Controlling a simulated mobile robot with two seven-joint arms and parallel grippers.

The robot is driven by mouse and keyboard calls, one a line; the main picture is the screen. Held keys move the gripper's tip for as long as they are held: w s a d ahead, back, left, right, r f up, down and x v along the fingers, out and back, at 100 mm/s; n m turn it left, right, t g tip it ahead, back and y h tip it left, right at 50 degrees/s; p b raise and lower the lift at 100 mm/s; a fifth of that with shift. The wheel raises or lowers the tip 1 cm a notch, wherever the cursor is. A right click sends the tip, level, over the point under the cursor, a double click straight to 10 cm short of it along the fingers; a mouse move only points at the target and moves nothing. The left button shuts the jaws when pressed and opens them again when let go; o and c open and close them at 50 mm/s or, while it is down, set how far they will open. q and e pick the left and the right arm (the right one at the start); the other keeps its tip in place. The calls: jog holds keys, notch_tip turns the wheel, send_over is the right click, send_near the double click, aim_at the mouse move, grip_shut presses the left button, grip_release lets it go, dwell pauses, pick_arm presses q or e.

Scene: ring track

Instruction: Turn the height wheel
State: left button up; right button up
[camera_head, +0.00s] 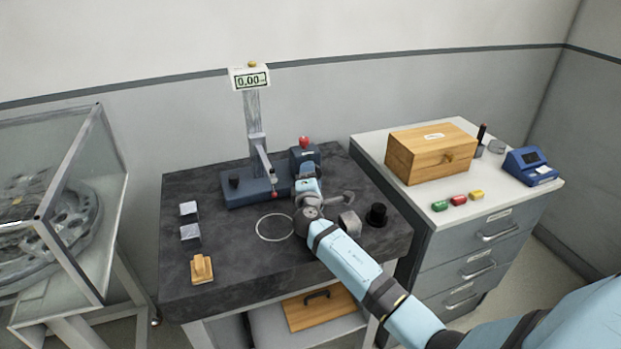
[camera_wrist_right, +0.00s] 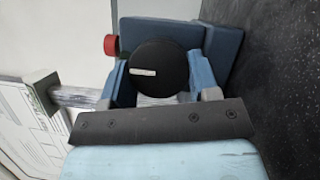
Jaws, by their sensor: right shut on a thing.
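The height wheel (camera_wrist_right: 160,66) is a round black knob with a white mark, on the front of a dark blue block in the right wrist view. My right gripper (camera_wrist_right: 160,88) has one finger on each side of it and is shut on it. In the head view my right gripper (camera_head: 306,184) reaches to the front of the blue block (camera_head: 303,158); the wheel itself is hidden there behind the gripper. My left gripper is not in view.
The dark table (camera_head: 235,272) carries a thin ring (camera_head: 274,227), two grey blocks, a wooden piece (camera_head: 201,269) and a black cylinder (camera_head: 376,215). A red knob (camera_head: 303,142) tops the blue block. A drawer cabinet with a wooden box (camera_head: 430,155) stands right; a glass case stands left.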

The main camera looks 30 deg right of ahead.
jog(key=o, duration=0.7)
jog(key=shift+o, duration=1.1)
jog(key=shift+a, duration=0.1)
jog(key=shift+s+f, duration=0.1)
